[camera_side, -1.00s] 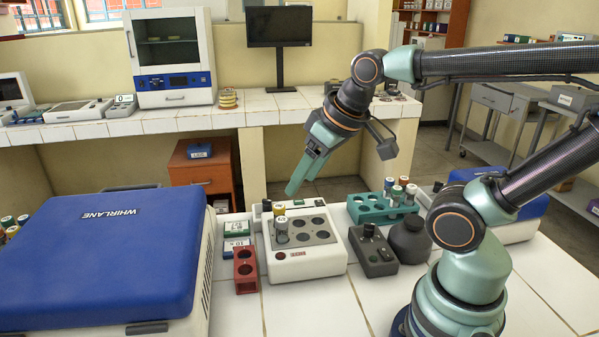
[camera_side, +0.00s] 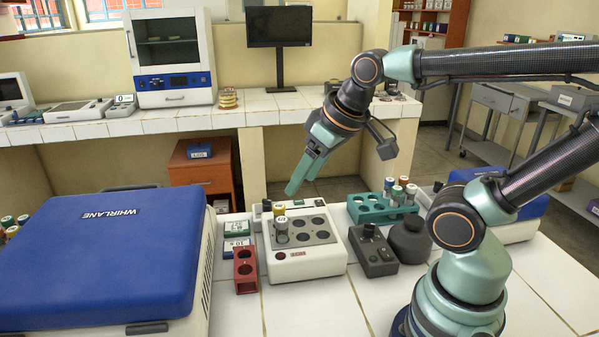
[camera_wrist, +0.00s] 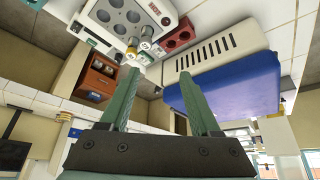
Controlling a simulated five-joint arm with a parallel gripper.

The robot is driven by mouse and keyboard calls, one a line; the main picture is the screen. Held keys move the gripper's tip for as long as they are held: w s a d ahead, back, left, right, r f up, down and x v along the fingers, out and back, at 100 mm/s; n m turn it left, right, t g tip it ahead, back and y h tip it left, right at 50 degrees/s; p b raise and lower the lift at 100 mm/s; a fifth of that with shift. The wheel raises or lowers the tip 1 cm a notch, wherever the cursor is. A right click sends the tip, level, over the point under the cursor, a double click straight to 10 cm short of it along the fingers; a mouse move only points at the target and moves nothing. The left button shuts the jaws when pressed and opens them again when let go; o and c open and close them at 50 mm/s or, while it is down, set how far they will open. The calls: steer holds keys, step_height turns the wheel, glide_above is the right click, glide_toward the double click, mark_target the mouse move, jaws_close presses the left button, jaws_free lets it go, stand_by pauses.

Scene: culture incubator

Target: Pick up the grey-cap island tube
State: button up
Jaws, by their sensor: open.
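My gripper (camera_side: 300,178) hangs tilted downward above the back edge of the white block unit (camera_side: 308,268), apart from all tubes. In the wrist view its two fingers (camera_wrist: 160,82) are spread with nothing between them. The tubes also show near the finger tips in the wrist view (camera_wrist: 146,45). Several tubes stand in the teal rack (camera_side: 370,212) at right. I cannot tell which cap is grey.
A blue-lidded Whirlane box (camera_side: 100,250) fills the left. A red two-hole block (camera_side: 246,270) and small labelled boxes (camera_side: 237,230) stand beside the white unit. A dark control box (camera_side: 375,255) and a dark bottle (camera_side: 410,240) stand right. The front tiles are clear.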

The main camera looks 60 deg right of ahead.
steer(key=shift+o, duration=0.8)
